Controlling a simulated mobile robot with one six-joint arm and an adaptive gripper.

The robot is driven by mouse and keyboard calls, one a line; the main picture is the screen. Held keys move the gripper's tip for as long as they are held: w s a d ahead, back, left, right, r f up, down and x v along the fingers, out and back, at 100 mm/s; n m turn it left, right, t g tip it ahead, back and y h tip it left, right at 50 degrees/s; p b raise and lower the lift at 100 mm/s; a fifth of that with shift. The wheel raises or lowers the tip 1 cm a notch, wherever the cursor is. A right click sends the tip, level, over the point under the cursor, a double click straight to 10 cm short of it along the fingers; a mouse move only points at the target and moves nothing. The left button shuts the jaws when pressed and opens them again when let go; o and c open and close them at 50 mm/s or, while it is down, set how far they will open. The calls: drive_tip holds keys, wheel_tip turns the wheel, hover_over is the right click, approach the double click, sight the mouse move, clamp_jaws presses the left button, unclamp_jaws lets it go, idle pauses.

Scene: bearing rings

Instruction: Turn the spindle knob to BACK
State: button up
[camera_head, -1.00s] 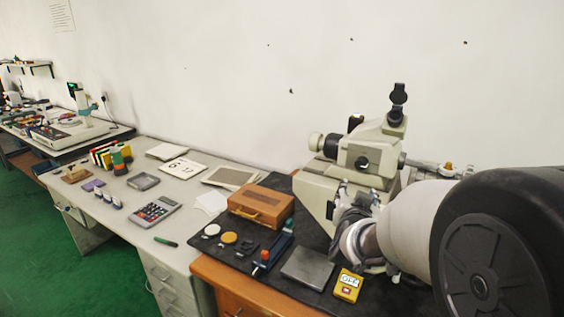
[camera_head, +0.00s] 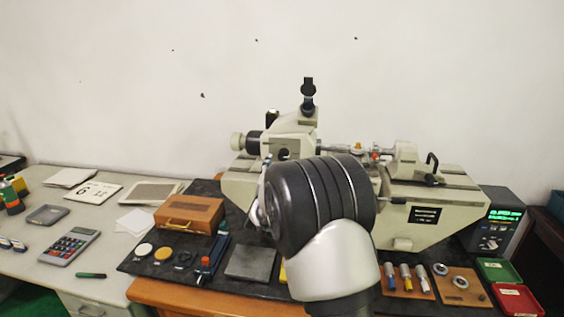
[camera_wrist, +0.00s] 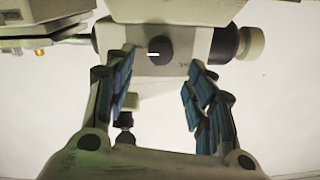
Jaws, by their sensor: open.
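The spindle knob (camera_wrist: 157,50) is a round dark knob with a short white line on the pale machine head. The line lies about level in the wrist view. Small marks beside the knob are too small to read. It also shows in the head view as a dark knob (camera_head: 283,154). My gripper (camera_wrist: 161,70) is open and empty, facing the machine, with the knob between its fingertips in the picture. I cannot tell how far apart they are in depth. In the head view my arm hides most of the gripper.
The beige measuring machine (camera_head: 440,207) stands on a black mat against the wall. A wooden box (camera_head: 190,214) and a grey plate (camera_head: 250,262) lie left of my arm. Several small tools, a red tray (camera_head: 517,299) and a display unit (camera_head: 497,226) are at right.

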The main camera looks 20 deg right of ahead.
sight(283, 157)
drive_tip(key=x, duration=0.6)
drive_tip(key=shift+a, duration=0.1)
drive_tip(key=c, duration=1.1)
